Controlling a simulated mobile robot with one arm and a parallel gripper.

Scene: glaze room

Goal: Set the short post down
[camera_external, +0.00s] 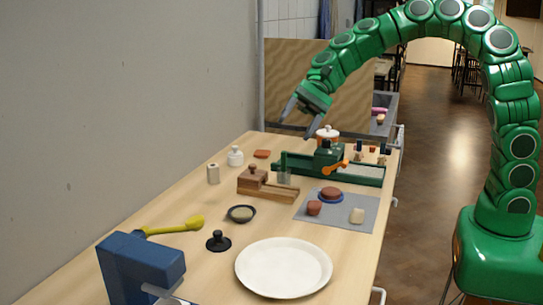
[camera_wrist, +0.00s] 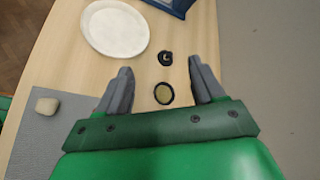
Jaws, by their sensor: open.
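My gripper (camera_external: 297,124) is open and empty, high above the back part of the table, fingers pointing down. In the wrist view its two grey fingers stand apart (camera_wrist: 160,65), with table showing between them. A short beige cylinder (camera_external: 213,173) stands upright near the table's left edge; it may be the short post, but I cannot tell for certain. Several small pieces, dark and reddish (camera_external: 373,149), stand at the back right, too small to make out. No post shows in the wrist view.
The wooden table (camera_external: 190,226) holds a white plate (camera_external: 284,268), a blue device (camera_external: 143,268), a dark bowl (camera_external: 241,214), a black knobbed piece (camera_external: 218,241), a yellow tool (camera_external: 175,226), a wooden block piece (camera_external: 268,187), a green jig (camera_external: 330,165) and a grey mat (camera_external: 340,215). A wall bounds the left.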

